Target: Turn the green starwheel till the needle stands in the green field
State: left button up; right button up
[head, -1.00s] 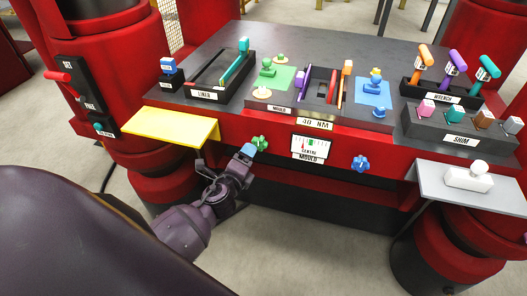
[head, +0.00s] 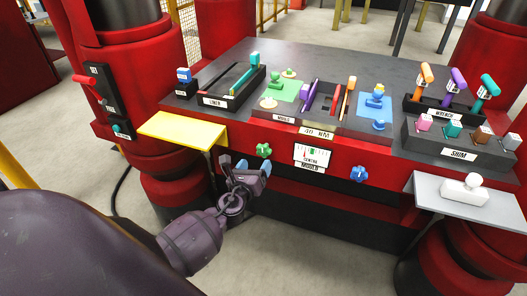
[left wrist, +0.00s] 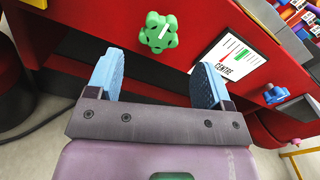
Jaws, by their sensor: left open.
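The green starwheel (head: 263,150) is on the red front panel of the press. In the left wrist view the starwheel (left wrist: 158,33), with a white mark on its face, is beyond and between my fingertips. My left gripper (head: 253,168) is open and empty, just below the starwheel in the head view and apart from it. Its blue fingers also show in the left wrist view (left wrist: 158,76). The gauge (head: 310,155) is right of the starwheel; its green field shows in the wrist view (left wrist: 241,54). My right gripper is out of view.
A blue starwheel (head: 358,174) is right of the gauge. A yellow shelf (head: 180,129) juts out at the left, near my left arm. A grey shelf (head: 470,196) with a white knob block juts out at the right. Levers and blocks stand on the tabletop.

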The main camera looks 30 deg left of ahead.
aim_at(263, 153)
pick_arm(q)
jog(key=x, duration=0.6)
jog(key=shift+w, duration=0.25)
jog(key=shift+w+a, duration=0.15)
jog(key=shift+w, duration=0.4)
jog(key=c, duration=0.8)
jog(key=shift+c, duration=0.6)
jog(key=shift+b, duration=0.3)
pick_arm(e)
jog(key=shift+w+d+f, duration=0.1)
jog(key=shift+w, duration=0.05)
pick_arm(q)
jog(key=shift+f+n, duration=0.1)
jog(key=shift+n, duration=0.3)
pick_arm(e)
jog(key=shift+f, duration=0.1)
